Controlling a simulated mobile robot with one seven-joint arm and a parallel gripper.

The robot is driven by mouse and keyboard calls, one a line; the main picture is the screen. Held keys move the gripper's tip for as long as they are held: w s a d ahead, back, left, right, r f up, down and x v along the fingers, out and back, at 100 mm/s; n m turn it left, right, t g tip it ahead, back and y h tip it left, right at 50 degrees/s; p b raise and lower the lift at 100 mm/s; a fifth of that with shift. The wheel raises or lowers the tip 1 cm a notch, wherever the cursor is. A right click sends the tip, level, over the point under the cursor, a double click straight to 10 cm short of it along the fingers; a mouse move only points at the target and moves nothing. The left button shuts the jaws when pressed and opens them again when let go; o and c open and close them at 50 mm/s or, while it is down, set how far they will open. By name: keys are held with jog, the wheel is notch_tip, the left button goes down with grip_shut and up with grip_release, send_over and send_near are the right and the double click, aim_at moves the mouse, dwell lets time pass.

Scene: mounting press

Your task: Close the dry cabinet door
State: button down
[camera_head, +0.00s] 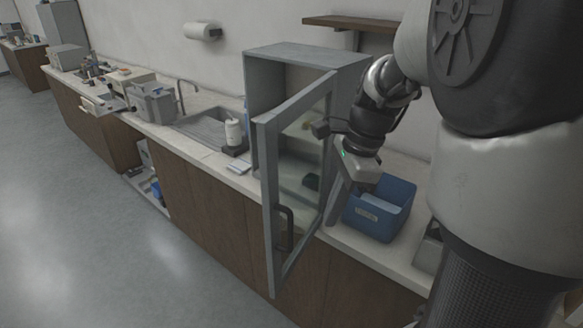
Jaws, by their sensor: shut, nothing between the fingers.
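The dry cabinet (305,52) is a grey box standing on the counter against the wall. Its glass-paned door (266,175) stands open, swung out past the counter's front edge. The door's dark handle (284,229) is low on its free edge. My gripper (352,182) points down to the right of the open door, just left of the blue bin. It is shut and holds nothing. Its fingertips are hard to make out, and I cannot tell whether it touches the door or cabinet.
A blue bin (377,222) stands on the counter at the right, close to my gripper. A white bottle (233,133) and a sink (205,122) are left of the cabinet. A wooden shelf (345,22) is above. The floor (130,235) at left is clear.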

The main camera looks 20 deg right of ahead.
jog(key=a+f, duration=0.5)
jog(key=f, duration=0.1)
jog(key=shift+w+a+f, duration=0.3)
jog(key=shift+w+a, duration=0.05)
